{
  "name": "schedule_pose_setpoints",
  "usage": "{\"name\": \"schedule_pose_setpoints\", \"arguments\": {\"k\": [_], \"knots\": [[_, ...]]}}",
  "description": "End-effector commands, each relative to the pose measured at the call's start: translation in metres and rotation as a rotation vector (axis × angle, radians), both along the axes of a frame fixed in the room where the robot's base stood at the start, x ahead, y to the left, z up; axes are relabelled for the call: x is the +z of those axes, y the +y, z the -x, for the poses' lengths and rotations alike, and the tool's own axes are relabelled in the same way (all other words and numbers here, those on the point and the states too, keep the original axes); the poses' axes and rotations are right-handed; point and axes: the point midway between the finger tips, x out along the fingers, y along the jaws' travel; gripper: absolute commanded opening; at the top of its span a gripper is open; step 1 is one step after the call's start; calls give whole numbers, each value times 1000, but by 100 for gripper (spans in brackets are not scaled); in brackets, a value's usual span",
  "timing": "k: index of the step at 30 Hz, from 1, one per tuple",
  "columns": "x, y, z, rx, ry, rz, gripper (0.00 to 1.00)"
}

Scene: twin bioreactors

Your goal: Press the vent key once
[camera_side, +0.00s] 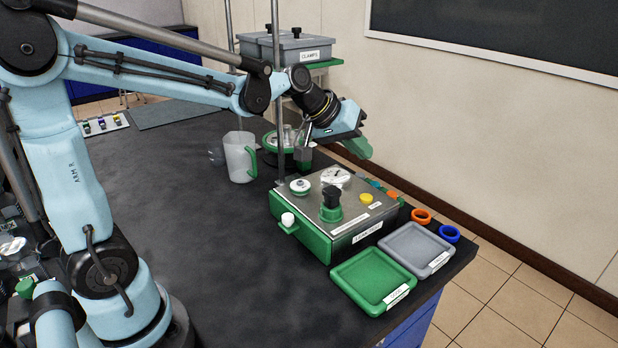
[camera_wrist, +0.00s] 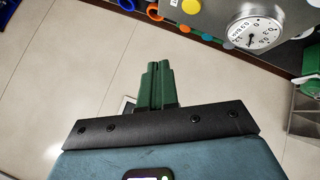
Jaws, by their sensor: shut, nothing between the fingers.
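A metal-topped control box (camera_side: 345,228) with green sides stands on the dark bench. Its top carries a yellow round key (camera_side: 366,198) beside small labels, a black knob (camera_side: 331,196) on a green base and a white dial gauge (camera_side: 335,176). I cannot read which key is marked vent. The yellow key also shows at the top of the wrist view (camera_wrist: 191,6). My gripper (camera_side: 361,150) is shut and empty, raised beyond the back of the box and apart from it. In the wrist view its green fingers (camera_wrist: 158,68) are together over the floor.
A green tray (camera_side: 345,283) and a grey tray (camera_side: 398,262) lie before the box, near an orange ring (camera_side: 421,216) and a blue ring (camera_side: 449,234). A white jug (camera_side: 238,157) stands left. The bench's left middle is clear.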

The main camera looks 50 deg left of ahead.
Motion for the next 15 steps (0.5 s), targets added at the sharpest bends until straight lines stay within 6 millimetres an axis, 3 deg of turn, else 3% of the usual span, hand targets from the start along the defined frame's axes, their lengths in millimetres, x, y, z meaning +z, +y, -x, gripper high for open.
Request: {"name": "schedule_pose_setpoints", "arguments": {"k": [6,15], "knots": [[-3,8,-26,36,-13,63,0],[-4,10,-31,42,-15,77,0]]}}
